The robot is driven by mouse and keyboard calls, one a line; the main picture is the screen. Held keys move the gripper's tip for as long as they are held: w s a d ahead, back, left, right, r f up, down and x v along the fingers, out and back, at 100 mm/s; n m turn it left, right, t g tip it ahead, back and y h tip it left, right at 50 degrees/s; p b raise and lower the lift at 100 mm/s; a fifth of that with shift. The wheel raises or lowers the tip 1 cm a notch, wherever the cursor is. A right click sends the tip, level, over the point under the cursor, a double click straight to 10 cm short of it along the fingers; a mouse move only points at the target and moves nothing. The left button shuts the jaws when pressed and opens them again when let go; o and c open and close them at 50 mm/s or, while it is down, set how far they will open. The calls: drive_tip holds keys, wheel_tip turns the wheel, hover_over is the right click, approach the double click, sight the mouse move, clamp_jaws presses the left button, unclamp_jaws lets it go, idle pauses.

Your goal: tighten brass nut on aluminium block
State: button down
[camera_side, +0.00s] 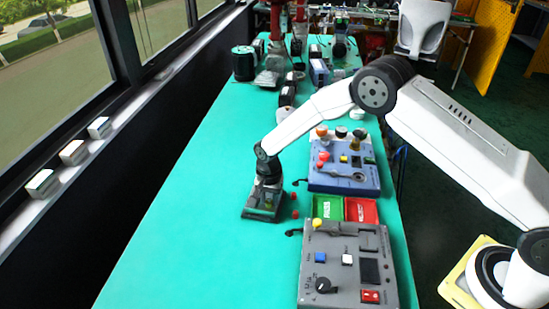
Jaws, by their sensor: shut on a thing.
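My gripper (264,208) points down at the green table, left of the two control boxes. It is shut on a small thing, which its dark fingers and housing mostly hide. I cannot make out the brass nut or the aluminium block at this size. If either is at the gripper, it is covered by the fingers.
Small red pieces (294,196) lie just right of my gripper. A green tray (329,208) and a red tray (361,210) sit between a blue control box (330,183) and a grey one (325,272). The green table (185,240) is clear to the left.

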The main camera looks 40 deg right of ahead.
sight(270, 201)
drive_tip(key=shift+c, duration=2)
unclamp_jaws()
drive_tip(key=shift+r, duration=3.9)
drive_tip(key=shift+s+d+r, duration=0.1)
drive_tip(key=shift+s+d+r, duration=0.1)
drive_tip(key=shift+r, duration=0.1)
drive_tip(key=s+d+r+n+t, duration=0.1)
drive_tip(key=s+d+r+n, duration=0.2)
drive_tip(key=s, duration=0.5)
drive_tip(key=s+d+r+n, duration=0.3)
drive_tip(key=s, duration=0.5)
drive_tip(key=s+d+r+n+t, duration=0.1)
drive_tip(key=s+d+r+n, duration=0.2)
drive_tip(key=s, duration=0.5)
drive_tip(key=shift+s+d+r+n+t, duration=0.3)
drive_tip(key=shift+d+r+n, duration=0.15)
drive_tip(key=shift+n, duration=0.15)
